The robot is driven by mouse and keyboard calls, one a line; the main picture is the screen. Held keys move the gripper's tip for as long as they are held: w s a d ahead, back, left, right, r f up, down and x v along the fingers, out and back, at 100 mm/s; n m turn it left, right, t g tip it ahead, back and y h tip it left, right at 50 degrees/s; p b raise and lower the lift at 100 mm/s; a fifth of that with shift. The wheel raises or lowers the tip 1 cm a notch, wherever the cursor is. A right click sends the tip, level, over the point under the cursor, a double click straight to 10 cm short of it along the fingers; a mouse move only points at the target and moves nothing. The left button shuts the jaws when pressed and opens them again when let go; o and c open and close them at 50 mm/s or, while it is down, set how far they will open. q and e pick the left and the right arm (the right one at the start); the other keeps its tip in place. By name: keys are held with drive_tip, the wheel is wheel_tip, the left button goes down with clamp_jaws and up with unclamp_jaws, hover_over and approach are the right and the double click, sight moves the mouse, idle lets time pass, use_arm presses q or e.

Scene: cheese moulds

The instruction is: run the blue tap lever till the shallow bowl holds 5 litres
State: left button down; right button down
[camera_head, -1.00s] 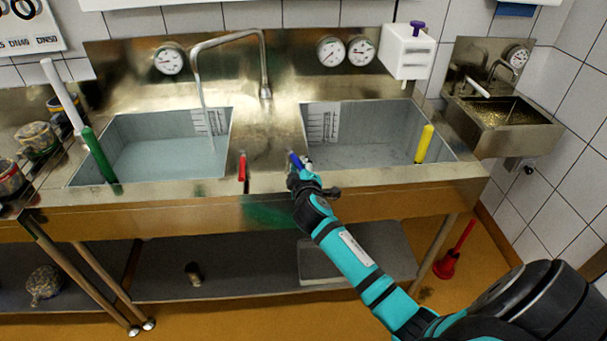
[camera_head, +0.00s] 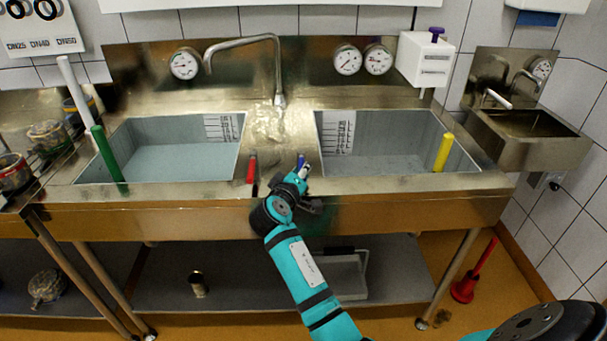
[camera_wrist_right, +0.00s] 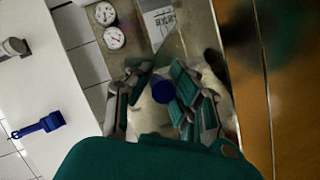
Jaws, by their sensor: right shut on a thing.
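The blue tap lever (camera_head: 300,162) stands on the front rim between two sink bowls. My right gripper (camera_head: 295,179) is shut on it; in the right wrist view the round blue lever end (camera_wrist_right: 162,91) shows between the fingers (camera_wrist_right: 160,98). Pale water covers the left bowl's floor; the level in the right is unclear. I cannot tell which bowl is the shallow one. The spout (camera_head: 243,41) points over the left bowl, with no stream visible. My left gripper is out of view.
A red lever (camera_head: 251,168) stands just left of the blue one. A green handle (camera_head: 108,155) and a yellow handle (camera_head: 443,152) stand at the bowls. A small hand basin (camera_head: 525,152) hangs at the right. Gauges (camera_head: 185,64) line the back panel.

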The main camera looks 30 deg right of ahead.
drive_tip(key=c, duration=1.5)
unclamp_jaws()
wheel_tip(320, 180, up, 10)
drive_tip(key=shift+a+f, duration=0.1)
drive_tip(key=shift+f, duration=0.05)
drive_tip(key=shift+s+r, duration=0.15)
drive_tip(key=shift+r, duration=0.15)
drive_tip(key=shift+w+f, duration=0.15)
drive_tip(key=shift+w, duration=0.1)
drive_tip(key=shift+c, duration=0.4)
